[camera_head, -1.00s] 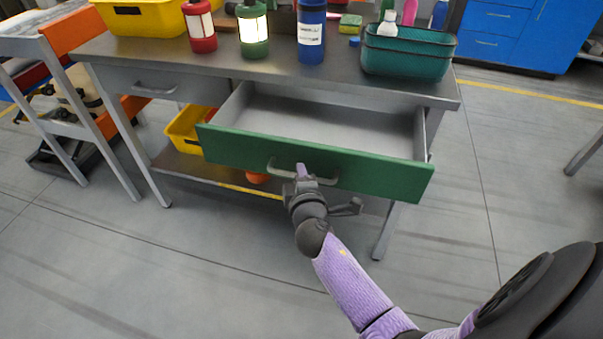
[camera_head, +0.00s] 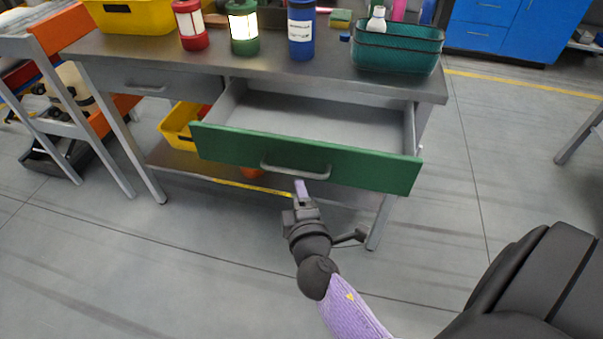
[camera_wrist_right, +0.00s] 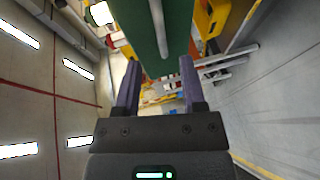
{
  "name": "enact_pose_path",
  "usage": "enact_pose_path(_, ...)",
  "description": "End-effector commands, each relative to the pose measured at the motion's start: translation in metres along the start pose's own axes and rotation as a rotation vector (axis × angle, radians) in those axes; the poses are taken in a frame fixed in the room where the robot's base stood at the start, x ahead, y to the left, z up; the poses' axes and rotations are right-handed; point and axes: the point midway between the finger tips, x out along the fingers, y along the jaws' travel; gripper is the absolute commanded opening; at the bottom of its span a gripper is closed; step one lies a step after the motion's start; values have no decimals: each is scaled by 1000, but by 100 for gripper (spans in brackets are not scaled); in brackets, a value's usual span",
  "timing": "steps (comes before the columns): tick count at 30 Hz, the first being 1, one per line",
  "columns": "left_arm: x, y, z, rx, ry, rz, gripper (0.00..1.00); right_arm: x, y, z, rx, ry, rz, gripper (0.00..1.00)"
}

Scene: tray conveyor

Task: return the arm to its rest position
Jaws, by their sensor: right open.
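My right gripper (camera_head: 301,190) is just below and in front of the handle (camera_head: 296,170) of the open green-fronted drawer (camera_head: 240,148). It is open and holds nothing. In the right wrist view its two purple fingers (camera_wrist_right: 158,85) stand apart, with the drawer's green front (camera_wrist_right: 138,25) and its handle (camera_wrist_right: 159,28) ahead of them. A gap shows between the fingers and the handle. The drawer is pulled well out and looks empty inside. My left gripper is in neither view.
A yellow bin (camera_head: 176,130) sits on the lower shelf. The floor (camera_head: 130,280) before the bench is clear.

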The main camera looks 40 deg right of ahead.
Motion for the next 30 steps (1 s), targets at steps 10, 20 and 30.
enact_pose_path(10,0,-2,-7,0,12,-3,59,-14,0,0,1,0,0,53)
enact_pose_path(20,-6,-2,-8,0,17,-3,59,-18,-40,-3,44,32,-129,53)
enact_pose_path(30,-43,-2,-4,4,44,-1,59,-198,-288,98,458,-299,-1062,53)
